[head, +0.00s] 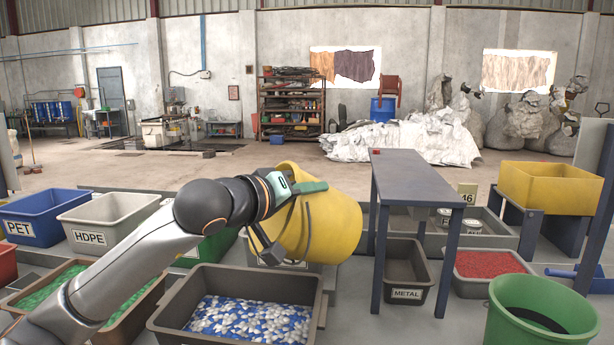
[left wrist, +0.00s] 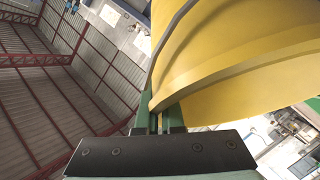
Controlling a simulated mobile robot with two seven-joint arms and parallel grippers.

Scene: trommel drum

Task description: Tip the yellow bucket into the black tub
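The yellow bucket (head: 335,225) is held up in the air, strongly tilted, in the middle of the head view. My left gripper (head: 302,188) has its green fingers at the bucket's upper edge. In the left wrist view the fingers (left wrist: 160,118) close on the rim of the bucket (left wrist: 235,65), which fills the upper right. The bucket's inside is hidden from me. A dark tub (head: 318,293) holding blue and white flakes (head: 250,318) stands below and left of the bucket. My right gripper is not in view.
A dark blue-grey table (head: 415,178) stands just right of the bucket, with a METAL bin (head: 407,293) below. A green tub (head: 540,325) stands at front right, a yellow crate (head: 550,190) behind it. PET (head: 45,205) and HDPE (head: 110,212) bins stand left.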

